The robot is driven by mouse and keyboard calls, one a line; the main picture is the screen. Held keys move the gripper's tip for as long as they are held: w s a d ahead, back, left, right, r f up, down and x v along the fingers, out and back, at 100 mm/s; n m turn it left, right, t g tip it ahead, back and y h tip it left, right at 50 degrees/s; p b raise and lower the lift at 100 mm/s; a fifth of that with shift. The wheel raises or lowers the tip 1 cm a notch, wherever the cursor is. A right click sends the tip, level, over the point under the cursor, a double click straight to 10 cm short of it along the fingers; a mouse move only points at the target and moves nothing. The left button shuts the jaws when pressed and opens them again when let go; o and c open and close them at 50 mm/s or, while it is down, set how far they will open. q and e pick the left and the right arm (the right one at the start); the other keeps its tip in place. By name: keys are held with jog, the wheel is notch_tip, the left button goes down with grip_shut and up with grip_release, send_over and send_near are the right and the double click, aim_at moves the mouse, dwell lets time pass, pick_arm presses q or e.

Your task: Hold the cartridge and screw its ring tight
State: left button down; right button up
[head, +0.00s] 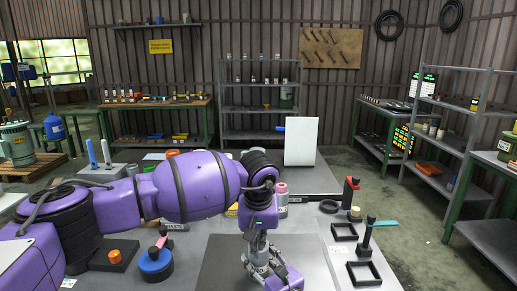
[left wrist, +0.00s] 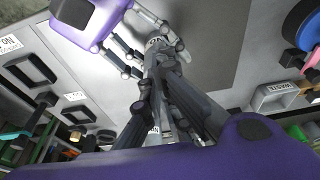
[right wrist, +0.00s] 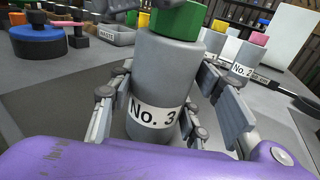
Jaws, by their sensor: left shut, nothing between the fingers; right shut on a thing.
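A grey cartridge labelled No. 3 (right wrist: 155,85) stands upright in the right wrist view, with a green ring (right wrist: 176,17) on its top. My right gripper (right wrist: 165,115) is shut around the cartridge's body, one finger on each side. In the head view the right gripper (head: 279,277) is low in the middle, partly cut off. My left gripper (head: 258,262) points down beside it. In the left wrist view the left gripper's fingers (left wrist: 160,62) are together and empty, close to the right gripper's fingers. Whether they touch the ring is hidden. The ring cannot be made out in the head view.
A cartridge labelled No. 2 (right wrist: 238,62) with a pink ring stands behind. A blue round stand (head: 155,263) is at left; black square frames (head: 363,273) and a post with a teal bar (head: 368,237) are at right. The dark mat (head: 217,265) is mostly bare.

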pick_arm(q)
jog(key=shift+w+a, duration=0.25)
jog(key=shift+a, duration=0.5)
jog(key=shift+w+r, duration=0.15)
jog(key=shift+a, duration=0.1)
jog(key=v, duration=0.6)
jog(key=shift+w, duration=0.2)
jog(key=shift+s+d+f, duration=0.1)
jog(key=shift+d+f, duration=0.25)
jog(key=shift+f, duration=0.65)
jog(key=shift+d+f, duration=0.3)
jog(key=shift+f, duration=0.7)
jog(key=shift+d+f, duration=0.35)
jog(key=shift+f, duration=0.65)
